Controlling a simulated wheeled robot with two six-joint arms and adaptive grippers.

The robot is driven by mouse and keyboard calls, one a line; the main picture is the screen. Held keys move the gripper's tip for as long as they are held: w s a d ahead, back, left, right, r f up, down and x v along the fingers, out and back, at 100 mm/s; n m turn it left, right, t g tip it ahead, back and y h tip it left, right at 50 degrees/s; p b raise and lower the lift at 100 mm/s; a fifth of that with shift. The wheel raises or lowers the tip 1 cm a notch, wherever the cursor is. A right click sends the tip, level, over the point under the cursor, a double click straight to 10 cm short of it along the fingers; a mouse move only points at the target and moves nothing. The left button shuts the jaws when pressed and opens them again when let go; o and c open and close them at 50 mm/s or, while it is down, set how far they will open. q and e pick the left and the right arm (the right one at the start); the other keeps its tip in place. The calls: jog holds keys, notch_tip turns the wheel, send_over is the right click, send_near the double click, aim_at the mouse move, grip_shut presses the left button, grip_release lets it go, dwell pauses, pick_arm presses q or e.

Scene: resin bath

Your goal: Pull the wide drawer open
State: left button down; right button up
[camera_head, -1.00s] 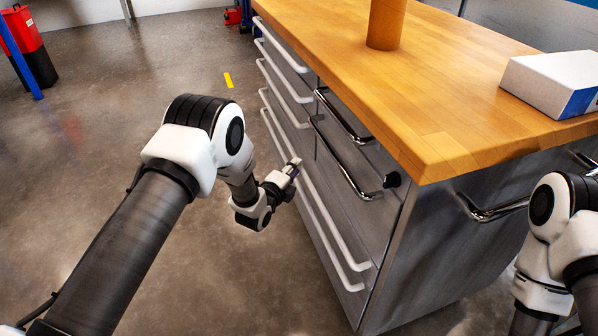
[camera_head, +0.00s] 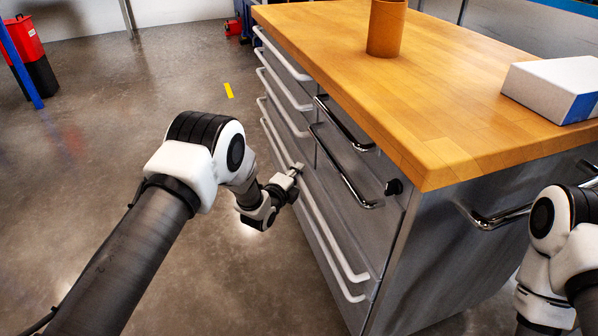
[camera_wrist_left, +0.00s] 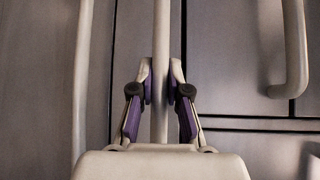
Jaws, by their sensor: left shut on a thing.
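The wide drawer's long white handle (camera_head: 327,229) runs along the lower side of the grey metal cabinet (camera_head: 400,300). My left gripper (camera_head: 297,170) is at this handle, well along from its near end. In the left wrist view the pale handle bar (camera_wrist_left: 160,60) passes upright between the two purple-padded fingers (camera_wrist_left: 160,90), which are shut on it. A gap at the drawer front is too small to judge. My right arm shows at the right edge; its gripper is out of view.
A second long white handle (camera_head: 335,270) lies just below. Dark chrome handles (camera_head: 345,170) and a black knob (camera_head: 393,187) are above. A brown cylinder (camera_head: 386,28) and white box (camera_head: 553,86) stand on the wooden top (camera_head: 460,110).

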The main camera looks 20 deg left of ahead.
pick_arm(q)
jog(key=s+a+p, duration=0.6)
jog(key=s+a, duration=0.2)
jog(key=a, duration=0.4)
jog(key=s+a+p, duration=0.7)
jog(key=s+a, duration=0.2)
jog(key=a, duration=0.4)
jog(key=shift+s+a, duration=0.25)
jog(key=shift+f, duration=0.1)
jog(key=c, duration=1.4)
grip_release()
jog(key=v, duration=1.2)
